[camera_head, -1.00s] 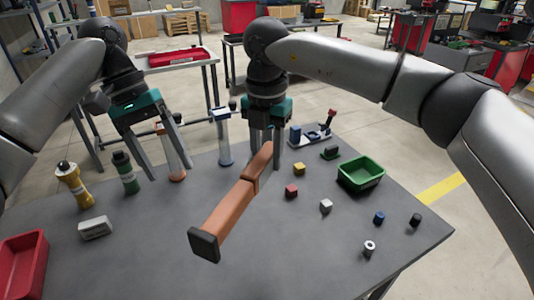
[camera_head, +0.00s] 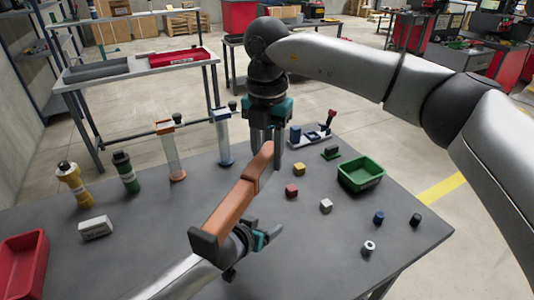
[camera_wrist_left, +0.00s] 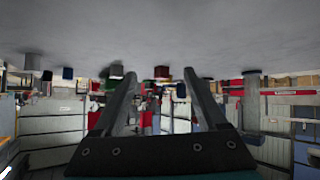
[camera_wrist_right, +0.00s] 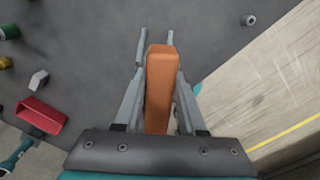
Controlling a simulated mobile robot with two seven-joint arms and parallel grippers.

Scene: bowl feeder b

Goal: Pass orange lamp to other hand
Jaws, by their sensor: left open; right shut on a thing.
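The orange lamp (camera_head: 233,203) is a long orange bar with a dark square end cap, which points toward the lower left in the head view. My right gripper (camera_head: 267,148) is shut on the lamp's far end and holds it above the table. The right wrist view shows the lamp (camera_wrist_right: 160,85) between that gripper's fingers. My left gripper (camera_head: 268,236) is open and low, beside and partly behind the capped half of the lamp. In the left wrist view, its fingers (camera_wrist_left: 162,92) stand apart with no lamp between them.
On the grey table (camera_head: 140,250) are a green bin (camera_head: 361,174), a red bin (camera_head: 22,265), a white block (camera_head: 95,228) and several small cubes and cylinders. Yellow (camera_head: 73,184) and green (camera_head: 125,172) bottles and two clear tubes stand at the left and back.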

